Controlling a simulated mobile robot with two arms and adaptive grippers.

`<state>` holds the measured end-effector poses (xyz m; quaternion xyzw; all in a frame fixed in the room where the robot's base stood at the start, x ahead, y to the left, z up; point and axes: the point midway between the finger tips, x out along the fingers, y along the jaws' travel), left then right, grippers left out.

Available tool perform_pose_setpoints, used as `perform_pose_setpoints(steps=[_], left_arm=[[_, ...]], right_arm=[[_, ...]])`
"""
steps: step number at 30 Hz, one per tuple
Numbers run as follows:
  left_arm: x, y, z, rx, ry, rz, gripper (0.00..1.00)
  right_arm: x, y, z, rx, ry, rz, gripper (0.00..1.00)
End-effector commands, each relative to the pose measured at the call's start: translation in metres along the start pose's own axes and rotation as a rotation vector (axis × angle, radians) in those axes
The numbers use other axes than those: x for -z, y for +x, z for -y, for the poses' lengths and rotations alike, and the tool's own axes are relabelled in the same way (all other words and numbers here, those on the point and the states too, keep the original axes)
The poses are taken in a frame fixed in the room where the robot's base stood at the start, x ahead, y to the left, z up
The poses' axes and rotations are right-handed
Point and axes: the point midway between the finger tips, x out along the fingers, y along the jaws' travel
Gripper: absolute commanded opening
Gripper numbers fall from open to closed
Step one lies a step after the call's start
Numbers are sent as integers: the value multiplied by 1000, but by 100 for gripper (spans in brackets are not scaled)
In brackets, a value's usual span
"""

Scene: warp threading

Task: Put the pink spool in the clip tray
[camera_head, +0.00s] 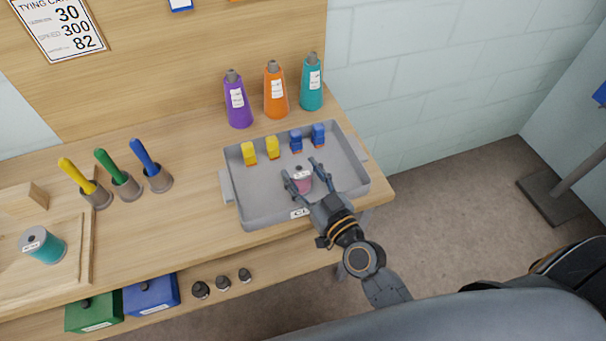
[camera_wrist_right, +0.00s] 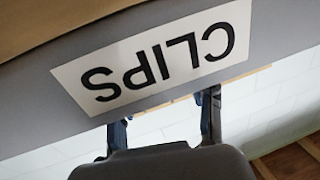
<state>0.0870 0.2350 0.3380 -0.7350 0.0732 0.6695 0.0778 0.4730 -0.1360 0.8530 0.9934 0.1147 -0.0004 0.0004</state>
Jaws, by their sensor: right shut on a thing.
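The pink spool (camera_head: 301,183) has a pale top and is inside the grey clip tray (camera_head: 262,217), near its front wall. My right gripper (camera_head: 304,174) reaches over the front wall, with its fingers on either side of the spool, shut on it. I cannot tell whether the spool touches the tray floor. In the right wrist view the tray's wall with its CLIPS label (camera_wrist_right: 160,58) fills the top, and my right gripper (camera_wrist_right: 162,112) shows only in part; the spool is hidden there. My left gripper is not in view.
Two yellow clips (camera_head: 261,150) and two blue clips (camera_head: 307,138) stand along the tray's back. Purple (camera_head: 238,104), orange (camera_head: 275,94) and teal (camera_head: 312,88) cones stand behind it. Coloured-handled tools (camera_head: 122,180) and a teal spool (camera_head: 45,247) are at left.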

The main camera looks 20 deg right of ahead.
Motion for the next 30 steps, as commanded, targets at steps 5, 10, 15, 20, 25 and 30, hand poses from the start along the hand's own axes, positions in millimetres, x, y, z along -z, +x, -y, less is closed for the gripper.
perform_pose_setpoints(steps=[5,10,15,20,25,30], left_arm=[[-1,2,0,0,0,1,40],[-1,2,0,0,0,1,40],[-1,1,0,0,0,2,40],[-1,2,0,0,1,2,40],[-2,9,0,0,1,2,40],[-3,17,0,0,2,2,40]], right_arm=[[-3,0,0,1,1,1,69],[-3,0,0,0,0,1,75],[-2,0,0,0,0,0,75],[-2,-8,0,1,-1,3,75],[-4,-39,0,3,-4,5,75],[-4,-75,1,3,-3,5,75]])
